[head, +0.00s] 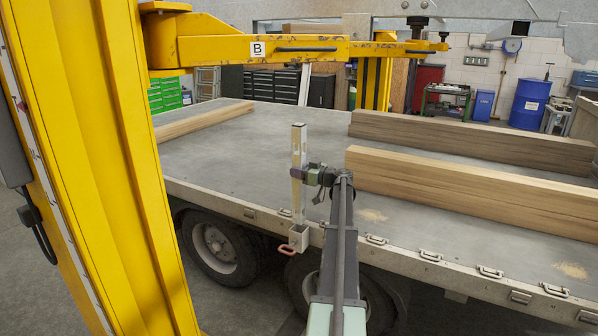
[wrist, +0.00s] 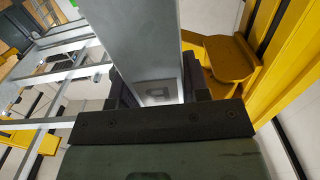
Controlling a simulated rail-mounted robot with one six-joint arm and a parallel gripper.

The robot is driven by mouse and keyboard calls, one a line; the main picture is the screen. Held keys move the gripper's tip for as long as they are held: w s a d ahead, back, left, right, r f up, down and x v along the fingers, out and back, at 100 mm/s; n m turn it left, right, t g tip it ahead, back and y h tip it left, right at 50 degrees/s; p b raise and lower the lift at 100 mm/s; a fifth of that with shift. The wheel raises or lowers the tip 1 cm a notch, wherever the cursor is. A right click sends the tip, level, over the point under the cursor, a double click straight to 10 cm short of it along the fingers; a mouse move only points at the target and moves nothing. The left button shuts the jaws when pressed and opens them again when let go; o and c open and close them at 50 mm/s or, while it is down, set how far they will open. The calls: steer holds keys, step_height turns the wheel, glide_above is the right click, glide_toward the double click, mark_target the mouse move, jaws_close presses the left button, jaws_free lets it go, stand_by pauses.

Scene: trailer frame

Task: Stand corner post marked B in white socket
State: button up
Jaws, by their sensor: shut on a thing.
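A pale corner post (head: 299,140) stands upright at the near edge of the trailer bed. In the wrist view the post (wrist: 137,38) is a grey square bar between black jaws, with a faint letter like a B low on its face. My gripper (head: 299,174) is shut on the post around its middle. A white socket (head: 299,238) sits on the bed's side rail directly below, in line with the post. The post's lower end meets the socket's top in the picture; I cannot tell whether it is inside. The wrist view does not show the socket.
An orange-red handle (head: 288,251) sticks out by the socket. Timber beams (head: 470,185) lie on the trailer bed (head: 250,150) to the right, others at the far left. A yellow post (head: 110,150) and a yellow crane arm (head: 300,50) with a B label stand left and behind.

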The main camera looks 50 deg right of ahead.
mark_target(303, 200)
steer(key=shift+f+b, duration=5.65)
steer(key=shift+f, duration=0.25)
steer(key=o, duration=1.3)
